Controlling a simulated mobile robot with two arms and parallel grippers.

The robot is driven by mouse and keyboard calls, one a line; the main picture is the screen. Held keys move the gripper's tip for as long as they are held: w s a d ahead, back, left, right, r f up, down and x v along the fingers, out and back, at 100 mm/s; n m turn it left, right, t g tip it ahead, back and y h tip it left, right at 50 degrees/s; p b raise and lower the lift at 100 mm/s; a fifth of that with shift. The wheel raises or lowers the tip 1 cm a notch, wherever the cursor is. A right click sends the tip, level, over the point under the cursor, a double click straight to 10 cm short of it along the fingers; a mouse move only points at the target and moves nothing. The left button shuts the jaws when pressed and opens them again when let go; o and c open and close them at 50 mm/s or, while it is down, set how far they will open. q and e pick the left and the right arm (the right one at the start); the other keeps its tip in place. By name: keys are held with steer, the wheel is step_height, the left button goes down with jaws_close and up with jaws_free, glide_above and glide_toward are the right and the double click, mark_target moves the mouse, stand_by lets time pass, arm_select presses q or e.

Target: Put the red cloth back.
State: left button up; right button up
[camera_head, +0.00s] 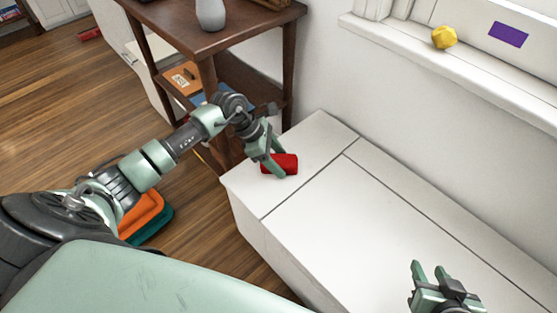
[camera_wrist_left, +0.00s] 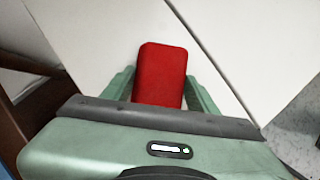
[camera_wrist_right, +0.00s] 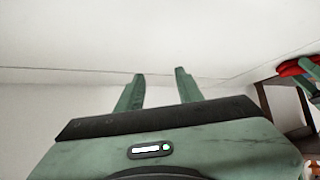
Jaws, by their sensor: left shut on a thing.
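The red cloth (camera_head: 285,163) is a small folded or rolled block at the left end of the white bench top (camera_head: 330,220). My left gripper (camera_head: 274,168) is shut on it, with fingers on either side. In the left wrist view the red cloth (camera_wrist_left: 160,75) sits between the two green fingers (camera_wrist_left: 160,92), over the white surface. I cannot tell whether it touches the bench. My right gripper (camera_head: 430,272) is open and empty above the bench's near right part. It also shows open in the right wrist view (camera_wrist_right: 160,78).
A dark wooden shelf unit (camera_head: 220,40) stands left of the bench, with a grey vase (camera_head: 210,14) on top. A yellow object (camera_head: 444,37) and a purple rectangle (camera_head: 508,34) are at the window sill. Orange and teal items (camera_head: 148,215) lie on the floor. The bench middle is clear.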

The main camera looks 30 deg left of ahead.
arm_select(q)
steer(key=shift+f, duration=0.1)
arm_select(e)
steer(key=shift+w+a+r, duration=0.1)
steer(key=shift+w+r, duration=0.15)
steer(key=shift+w, duration=0.05)
arm_select(q)
steer(key=o, duration=1.2)
